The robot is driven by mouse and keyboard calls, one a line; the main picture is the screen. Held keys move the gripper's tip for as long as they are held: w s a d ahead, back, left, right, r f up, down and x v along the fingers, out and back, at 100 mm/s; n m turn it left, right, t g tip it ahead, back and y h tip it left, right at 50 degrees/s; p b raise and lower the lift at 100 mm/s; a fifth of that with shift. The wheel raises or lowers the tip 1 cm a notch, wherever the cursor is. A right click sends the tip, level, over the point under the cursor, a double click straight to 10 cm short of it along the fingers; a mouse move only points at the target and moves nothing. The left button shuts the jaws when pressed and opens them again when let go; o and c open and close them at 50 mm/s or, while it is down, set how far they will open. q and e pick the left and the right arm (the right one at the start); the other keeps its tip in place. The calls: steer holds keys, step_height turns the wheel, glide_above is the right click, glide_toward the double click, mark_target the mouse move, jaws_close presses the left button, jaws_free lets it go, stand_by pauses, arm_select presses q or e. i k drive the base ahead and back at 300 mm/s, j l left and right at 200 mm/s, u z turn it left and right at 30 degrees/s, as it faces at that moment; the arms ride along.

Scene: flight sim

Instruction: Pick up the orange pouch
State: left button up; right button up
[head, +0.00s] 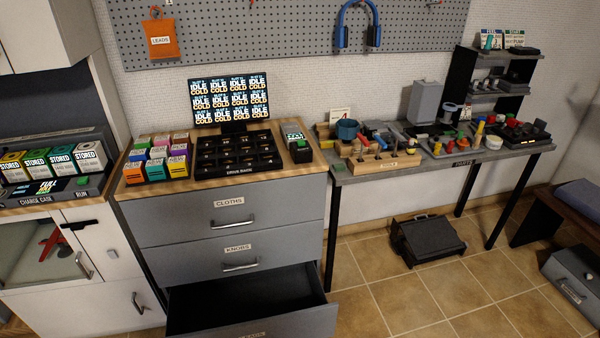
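An orange pouch (162,39) labelled "LEADS" hangs at the left end of the grey pegboard (210,38), above and behind the drawer cabinet. It hangs from a small hook at its top. Nothing covers it. Neither of my grippers shows in the head view.
Below the pouch, the wooden cabinet top (220,177) holds several coloured boxes (157,157), a screen (229,100) and a black rack (238,153). The bottom drawer (246,300) stands open. A cluttered table (400,161) is at right, with a black case (428,240) on the floor.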

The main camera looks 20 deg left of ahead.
mark_target(160, 36)
steer(key=u, duration=1.05)
